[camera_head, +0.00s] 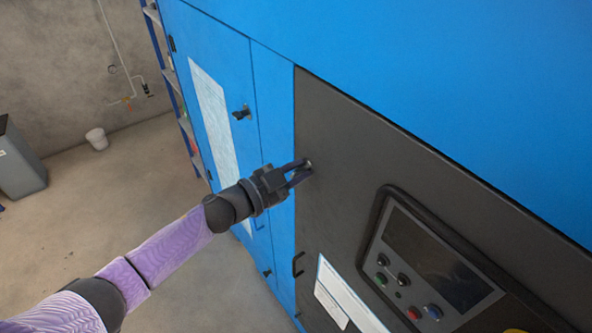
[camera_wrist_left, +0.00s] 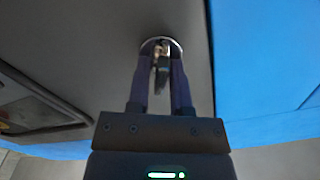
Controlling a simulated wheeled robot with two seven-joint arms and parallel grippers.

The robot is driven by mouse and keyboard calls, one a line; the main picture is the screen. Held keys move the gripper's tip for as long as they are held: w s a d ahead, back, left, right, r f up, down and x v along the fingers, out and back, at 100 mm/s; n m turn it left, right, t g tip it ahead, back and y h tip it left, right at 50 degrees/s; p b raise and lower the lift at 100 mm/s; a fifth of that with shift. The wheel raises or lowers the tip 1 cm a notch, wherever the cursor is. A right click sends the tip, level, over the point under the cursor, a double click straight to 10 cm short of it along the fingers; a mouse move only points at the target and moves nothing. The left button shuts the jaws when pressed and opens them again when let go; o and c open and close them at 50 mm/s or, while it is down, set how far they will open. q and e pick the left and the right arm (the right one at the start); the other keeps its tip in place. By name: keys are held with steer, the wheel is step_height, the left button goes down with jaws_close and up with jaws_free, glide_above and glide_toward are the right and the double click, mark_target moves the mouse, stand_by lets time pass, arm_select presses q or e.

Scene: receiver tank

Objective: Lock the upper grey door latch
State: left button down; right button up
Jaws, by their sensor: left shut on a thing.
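The upper grey door latch (camera_head: 309,165) is a small round metal fitting with a dark key-like piece, near the left edge of the dark grey door (camera_head: 345,150). In the left wrist view the latch (camera_wrist_left: 161,44) shows as a bright ring around the fingertips. My left gripper (camera_head: 302,170) reaches it from the left. In the left wrist view my left gripper (camera_wrist_left: 161,62) is shut on the latch's dark middle piece, between the two fingers. The fingers partly hide the latch, and its exact turn is hard to tell. My right gripper is not in view.
A control panel (camera_head: 430,255) with a dark screen and several buttons is set in the grey door. A black handle (camera_head: 298,265) sits lower on the door. The blue panel beside it has black latches (camera_head: 242,112). A grey bin (camera_head: 18,165) and white bucket (camera_head: 97,139) stand far left.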

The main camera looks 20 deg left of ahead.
arm_select(q)
steer(key=m+b, duration=0.1)
steer(key=m, duration=0.5)
steer(key=shift+f, duration=0.15)
steer(key=m+b, duration=0.1)
steer(key=m, duration=0.5)
steer(key=shift+s+d+f+b, duration=0.1)
steer(key=shift+b, duration=0.2)
steer(key=shift+m, duration=0.4)
steer(key=c, duration=0.7)
jaws_free()
steer(key=b+v, duration=0.1)
steer(key=v, duration=0.9)
